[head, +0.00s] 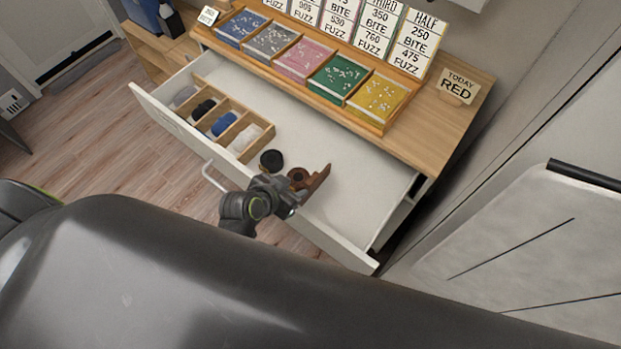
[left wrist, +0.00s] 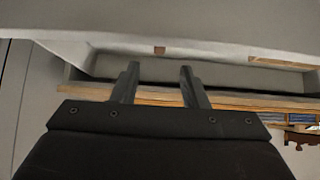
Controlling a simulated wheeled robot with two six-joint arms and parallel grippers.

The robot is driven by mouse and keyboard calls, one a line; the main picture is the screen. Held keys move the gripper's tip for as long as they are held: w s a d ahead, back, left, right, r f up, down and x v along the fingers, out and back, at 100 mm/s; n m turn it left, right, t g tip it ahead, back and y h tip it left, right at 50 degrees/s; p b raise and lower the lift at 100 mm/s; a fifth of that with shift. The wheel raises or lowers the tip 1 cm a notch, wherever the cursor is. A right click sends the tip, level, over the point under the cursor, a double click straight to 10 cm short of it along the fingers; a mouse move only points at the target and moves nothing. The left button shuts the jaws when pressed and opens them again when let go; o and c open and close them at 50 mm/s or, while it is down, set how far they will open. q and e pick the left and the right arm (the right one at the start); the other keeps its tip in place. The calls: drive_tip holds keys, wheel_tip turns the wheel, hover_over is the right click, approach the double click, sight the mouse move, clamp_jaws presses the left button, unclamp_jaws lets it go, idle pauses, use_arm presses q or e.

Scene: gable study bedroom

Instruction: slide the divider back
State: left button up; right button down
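The drawer (head: 345,195) stands pulled out below a wooden top. A wooden divider piece (head: 234,131) with several compartments sits in its left part, holding dark, blue and pale rolled items. My left gripper (head: 298,194) is over the drawer's front edge, to the right of the divider and apart from it. In the left wrist view its two fingers (left wrist: 159,82) are spread with nothing visible between them. A brown piece (head: 319,180) shows beside the gripper in the head view; I cannot tell what it is. My right gripper is not in view.
Several coloured trays (head: 337,77) stand on the wooden top (head: 440,125), with printed price cards behind them. A sign (head: 459,86) reading "TODAY RED" stands at the right. The drawer's right part looks mostly bare. A bar handle (head: 213,180) sticks out from the drawer front.

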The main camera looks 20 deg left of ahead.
sight(310, 181)
use_arm(q)
drive_tip(key=x, duration=1)
drive_tip(key=shift+w+f, duration=0.25)
clamp_jaws()
